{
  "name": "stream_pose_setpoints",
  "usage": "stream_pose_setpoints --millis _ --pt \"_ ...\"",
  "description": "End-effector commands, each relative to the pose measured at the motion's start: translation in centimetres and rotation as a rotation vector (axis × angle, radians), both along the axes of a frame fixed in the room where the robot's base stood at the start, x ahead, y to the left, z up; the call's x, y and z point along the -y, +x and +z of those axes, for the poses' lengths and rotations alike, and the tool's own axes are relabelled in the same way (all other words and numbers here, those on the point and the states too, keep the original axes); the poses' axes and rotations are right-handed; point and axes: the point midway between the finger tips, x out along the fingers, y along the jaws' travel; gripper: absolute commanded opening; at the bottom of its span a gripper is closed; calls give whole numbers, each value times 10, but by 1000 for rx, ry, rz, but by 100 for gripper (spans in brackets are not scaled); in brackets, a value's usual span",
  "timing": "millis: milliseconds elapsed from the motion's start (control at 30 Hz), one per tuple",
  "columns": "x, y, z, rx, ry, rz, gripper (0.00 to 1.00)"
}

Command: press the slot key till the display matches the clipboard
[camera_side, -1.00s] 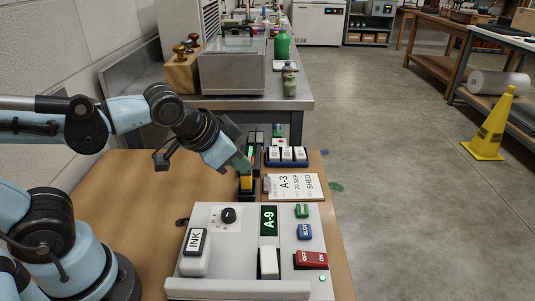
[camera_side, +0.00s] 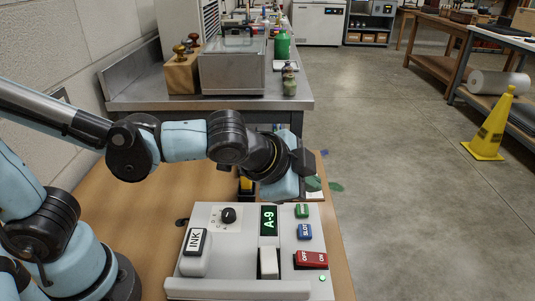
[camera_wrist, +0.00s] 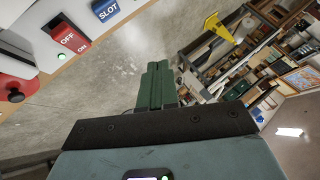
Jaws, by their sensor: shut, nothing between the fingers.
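The white machine (camera_side: 205,280) stands on the bench, its display (camera_side: 268,221) reading A-9. The blue SLOT key (camera_side: 305,231) is right of the display, below a green key (camera_side: 302,210). In the wrist view the SLOT key (camera_wrist: 107,9) shows at the top left. My gripper (camera_side: 313,184) is above and behind the green key, apart from the keys. Its green fingers (camera_wrist: 155,84) are shut and empty in the wrist view. The clipboard is almost wholly hidden behind my arm in the side view, so its writing cannot be read now.
A red OFF/ON switch (camera_side: 311,259) sits below the SLOT key, with a lit green lamp (camera_side: 322,278) near it. The INK block (camera_side: 195,250) and a black dial (camera_side: 228,215) are on the left. A yellow-and-black item (camera_side: 246,186) stands behind the machine.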

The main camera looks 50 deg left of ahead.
Motion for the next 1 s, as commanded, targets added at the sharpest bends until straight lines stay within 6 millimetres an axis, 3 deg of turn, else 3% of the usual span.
stream_pose_setpoints --millis 167,700,1000 --pt "0 1 -10 -1 0 1 0" --pt "0 1 -69 0 -1 1 0" --pt "0 0 -86 0 -1 1 0"
